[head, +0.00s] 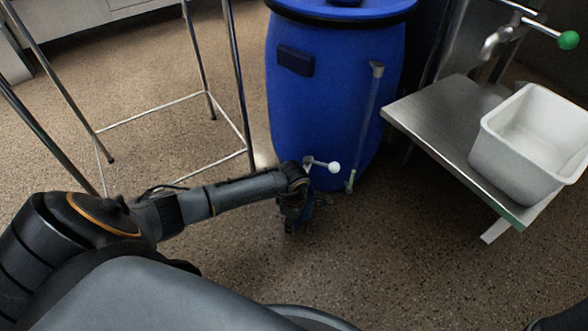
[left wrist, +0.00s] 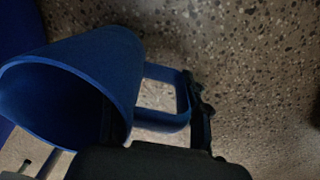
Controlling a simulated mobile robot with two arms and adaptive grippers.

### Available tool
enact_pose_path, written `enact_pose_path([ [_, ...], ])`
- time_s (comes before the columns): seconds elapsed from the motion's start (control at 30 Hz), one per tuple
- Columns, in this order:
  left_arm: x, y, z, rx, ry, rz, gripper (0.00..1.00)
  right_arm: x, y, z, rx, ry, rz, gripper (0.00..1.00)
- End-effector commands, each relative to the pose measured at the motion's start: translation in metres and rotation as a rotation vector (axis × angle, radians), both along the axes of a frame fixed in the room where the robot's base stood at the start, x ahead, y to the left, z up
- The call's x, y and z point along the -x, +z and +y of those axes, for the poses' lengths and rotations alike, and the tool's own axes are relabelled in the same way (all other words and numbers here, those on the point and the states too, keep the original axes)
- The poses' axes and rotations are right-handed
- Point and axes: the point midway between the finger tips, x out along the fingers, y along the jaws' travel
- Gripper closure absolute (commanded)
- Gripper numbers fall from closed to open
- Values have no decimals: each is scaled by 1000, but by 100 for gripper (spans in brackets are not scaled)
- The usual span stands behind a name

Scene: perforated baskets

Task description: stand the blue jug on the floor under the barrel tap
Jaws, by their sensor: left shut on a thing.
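The blue barrel (head: 320,110) stands on the floor at the back, with its tap (head: 322,164), a metal spout with a white ball knob, low on its front. My left gripper (head: 294,222) is just in front of and below the tap, close to the floor. In the left wrist view the blue jug (left wrist: 118,65) shows its open mouth towards the lower left. My left gripper (left wrist: 203,120) is shut on the jug's loop handle. In the head view the jug is almost wholly hidden by the gripper. I cannot tell whether its base touches the floor.
A metal bench (head: 440,125) with a white tub (head: 530,140) stands at the right, under a green-knobbed tap (head: 568,40). A thin-legged metal frame (head: 238,90) stands left of the barrel. A clear sight tube (head: 366,125) runs down the barrel. The speckled floor in front is free.

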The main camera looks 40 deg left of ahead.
Motion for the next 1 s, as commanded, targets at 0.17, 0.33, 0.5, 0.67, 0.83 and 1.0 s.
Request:
enact_pose_path([
  [0.17,2,-29,-1,1,0,3,95,11,-16,0,2,-1,-29,60],
  [0.33,1,-32,0,0,0,2,100,10,-19,1,1,-1,-28,60],
  [0.5,2,-32,0,-1,-1,2,100,10,-18,1,2,-1,-28,60],
  [0.67,2,-32,0,-1,-1,2,43,10,-19,1,2,-1,-28,60],
  [0.83,2,-32,0,-1,-1,2,43,10,-19,1,2,-1,-28,60],
  [1.0,1,-24,0,-1,-1,1,43,10,-13,1,2,-1,-28,60],
])
